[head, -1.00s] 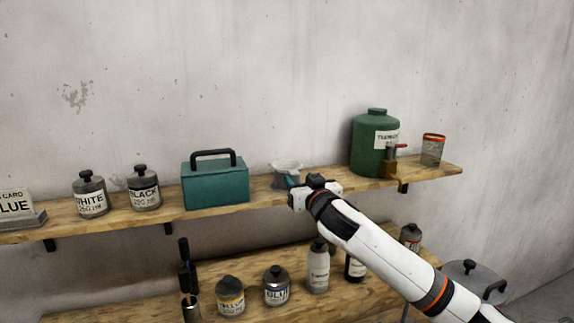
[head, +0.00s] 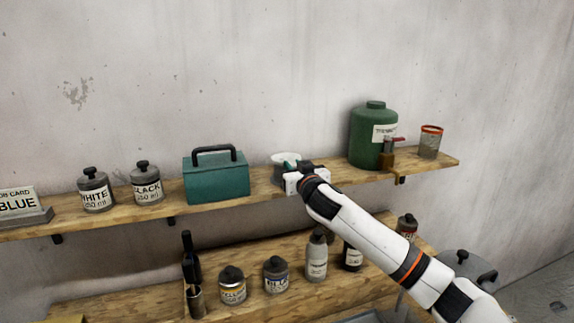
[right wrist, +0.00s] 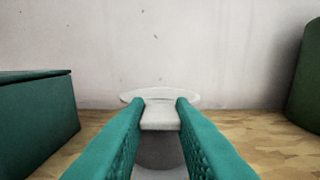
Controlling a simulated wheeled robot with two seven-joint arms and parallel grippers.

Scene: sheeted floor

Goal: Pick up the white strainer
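The white strainer (head: 284,157) is on the upper wooden shelf, between the teal toolbox and the green container. Its pale round rim shows in the right wrist view (right wrist: 190,98), with a flat grey-white part reaching toward me and a darker body below. My right gripper (right wrist: 162,101) has its two teal fingers apart, one on each side of that flat part. Whether they touch it is not clear. In the head view my right gripper (head: 290,170) is at the strainer's front and hides its lower part. My left gripper is not in view.
The teal toolbox (head: 216,178) stands left of the strainer, the green container (head: 366,150) with a tap right of it. A glass jar (head: 430,143) and labelled jars (head: 96,192) share the shelf. The wall is close behind. Bottles stand on the lower shelf (head: 120,302).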

